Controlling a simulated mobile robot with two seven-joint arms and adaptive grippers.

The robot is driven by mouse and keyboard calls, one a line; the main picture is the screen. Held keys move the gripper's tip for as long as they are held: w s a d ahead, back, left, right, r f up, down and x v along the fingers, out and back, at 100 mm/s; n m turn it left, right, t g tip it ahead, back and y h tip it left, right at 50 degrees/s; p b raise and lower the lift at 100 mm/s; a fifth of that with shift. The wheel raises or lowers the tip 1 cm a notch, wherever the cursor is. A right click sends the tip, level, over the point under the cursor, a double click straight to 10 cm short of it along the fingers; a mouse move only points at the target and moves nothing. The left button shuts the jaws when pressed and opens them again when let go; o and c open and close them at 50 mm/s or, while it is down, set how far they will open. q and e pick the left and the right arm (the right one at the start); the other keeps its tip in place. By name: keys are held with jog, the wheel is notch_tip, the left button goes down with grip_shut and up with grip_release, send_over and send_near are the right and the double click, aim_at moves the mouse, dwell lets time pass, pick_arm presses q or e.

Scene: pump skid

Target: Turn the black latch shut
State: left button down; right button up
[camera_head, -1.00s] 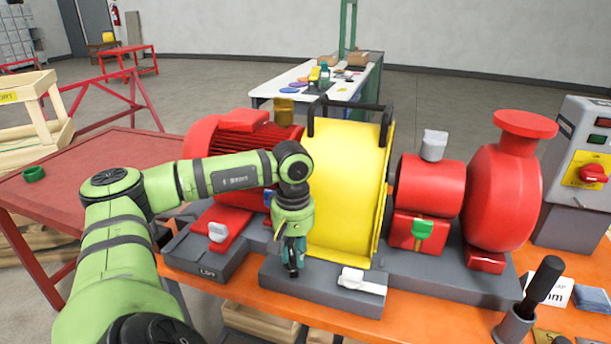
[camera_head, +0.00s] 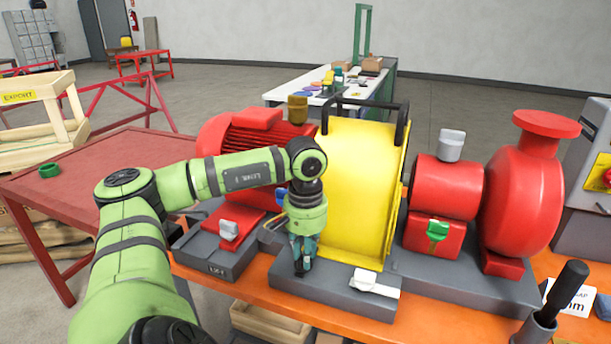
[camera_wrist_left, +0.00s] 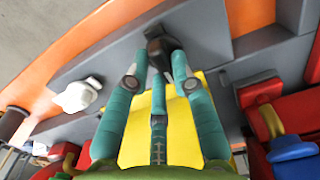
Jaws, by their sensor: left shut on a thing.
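The black latch (camera_wrist_left: 158,48) sits on the grey base in front of the yellow guard (camera_head: 352,190). My left gripper (camera_head: 302,262) points down at it from above, in front of the guard's left side. In the left wrist view the gripper's teal fingers (camera_wrist_left: 158,75) are on either side of the latch, shut on it. In the head view the fingers mostly hide the latch, so its angle is hard to tell. My right gripper is in neither view.
A white latch (camera_head: 375,283) lies to the right on the same base. Another white latch (camera_head: 229,231) is on the left, a green one (camera_head: 437,231) on the right. The red motor (camera_head: 240,140) and red pump (camera_head: 522,195) flank the guard. A black-handled tool (camera_head: 562,290) stands front right.

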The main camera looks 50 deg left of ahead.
pick_arm(q)
jog(key=c, duration=1)
grip_release()
jog(key=shift+c, duration=0.2)
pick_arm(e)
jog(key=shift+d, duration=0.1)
pick_arm(q)
jog(key=shift+r, duration=0.1)
notch_tip(320, 180, up, 7)
jog(key=shift+r, duration=0.15)
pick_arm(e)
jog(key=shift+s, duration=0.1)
